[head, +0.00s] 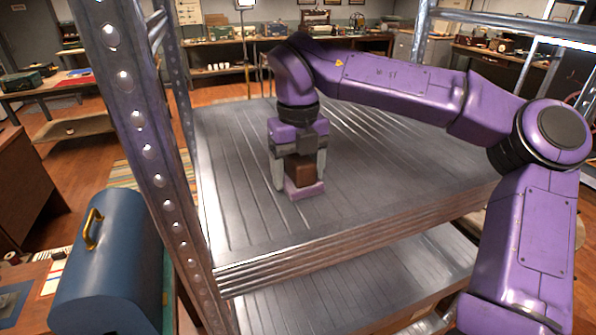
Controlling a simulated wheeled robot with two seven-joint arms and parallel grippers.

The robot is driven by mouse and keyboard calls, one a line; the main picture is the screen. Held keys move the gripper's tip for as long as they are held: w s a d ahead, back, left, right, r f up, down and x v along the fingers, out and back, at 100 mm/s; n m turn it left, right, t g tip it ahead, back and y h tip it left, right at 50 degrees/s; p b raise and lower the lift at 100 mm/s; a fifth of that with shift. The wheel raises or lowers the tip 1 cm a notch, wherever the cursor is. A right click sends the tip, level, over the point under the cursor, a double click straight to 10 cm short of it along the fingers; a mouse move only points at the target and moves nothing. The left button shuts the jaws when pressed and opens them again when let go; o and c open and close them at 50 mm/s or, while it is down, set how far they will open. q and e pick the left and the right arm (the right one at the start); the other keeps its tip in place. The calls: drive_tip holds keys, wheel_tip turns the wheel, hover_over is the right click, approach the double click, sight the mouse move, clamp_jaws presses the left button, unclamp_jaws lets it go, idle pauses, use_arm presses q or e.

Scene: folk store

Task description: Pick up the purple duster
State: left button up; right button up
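The purple duster (304,189) has a purple base and a brown block on top. It is at the shelf's top surface, near the middle of the head view; I cannot tell whether it rests there or is just clear of it. My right gripper (301,180) points down over it, with one grey finger on each side of the brown block. The fingers look close to the block, but I cannot tell whether they press on it. The gripper body hides the duster's top. My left gripper is not in view.
The ribbed metal shelf (240,200) is otherwise clear on top. A perforated metal post (150,140) rises at its left, and a lower shelf (330,290) sits beneath. A blue box with a gold handle (115,265) stands at the lower left. Workbenches line the back.

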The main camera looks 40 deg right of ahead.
drive_tip(key=shift+r, duration=0.1)
wheel_tip(320, 180, up, 10)
drive_tip(key=shift+f, duration=0.1)
idle(0.3)
